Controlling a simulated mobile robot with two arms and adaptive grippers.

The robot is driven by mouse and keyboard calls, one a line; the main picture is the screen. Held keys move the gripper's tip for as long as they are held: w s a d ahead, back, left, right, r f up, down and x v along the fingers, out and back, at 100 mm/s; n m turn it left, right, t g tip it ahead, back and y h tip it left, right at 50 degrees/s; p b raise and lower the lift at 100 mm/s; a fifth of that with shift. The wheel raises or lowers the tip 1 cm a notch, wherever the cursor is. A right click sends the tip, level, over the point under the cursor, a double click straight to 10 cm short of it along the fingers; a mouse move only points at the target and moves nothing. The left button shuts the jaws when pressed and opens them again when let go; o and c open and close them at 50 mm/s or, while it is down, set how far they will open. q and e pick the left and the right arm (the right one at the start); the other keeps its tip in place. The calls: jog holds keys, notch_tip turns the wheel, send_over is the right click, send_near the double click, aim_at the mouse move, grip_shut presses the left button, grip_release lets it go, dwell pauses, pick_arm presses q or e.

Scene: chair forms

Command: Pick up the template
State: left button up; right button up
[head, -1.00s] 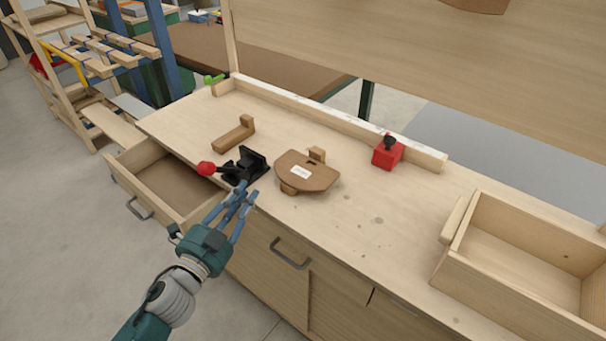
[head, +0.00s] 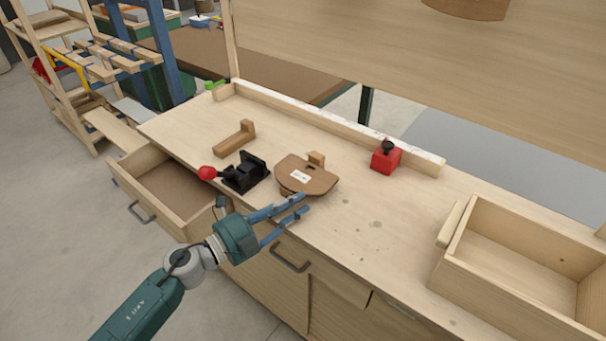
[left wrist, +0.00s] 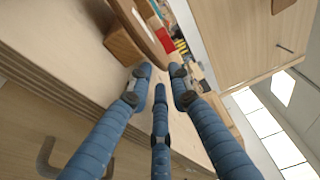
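The template (head: 318,184) is a brown, half-round board with a white label and small wooden blocks, lying near the front edge of the workbench. In the left wrist view its curved edge (left wrist: 142,27) shows at the top left, with a block (left wrist: 122,46) under it. My left gripper (head: 303,204) is at the bench's front edge, just in front of the template, fingers pointing right. The left wrist view shows its three blue fingers (left wrist: 160,76) spread and empty, apart from the template. My right gripper is not in view.
A black clamp with a red knob (head: 243,173) stands left of the template. A wooden L-shaped piece (head: 236,138) lies behind it. A red block with a black knob (head: 386,158) is at the back. An open drawer (head: 125,178) juts out left; a wooden box (head: 470,261) stands right.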

aim_at(311, 193)
pick_arm(q)
jog(key=x, duration=0.5)
jog(key=shift+d, duration=0.15)
jog(key=shift+c, duration=0.5)
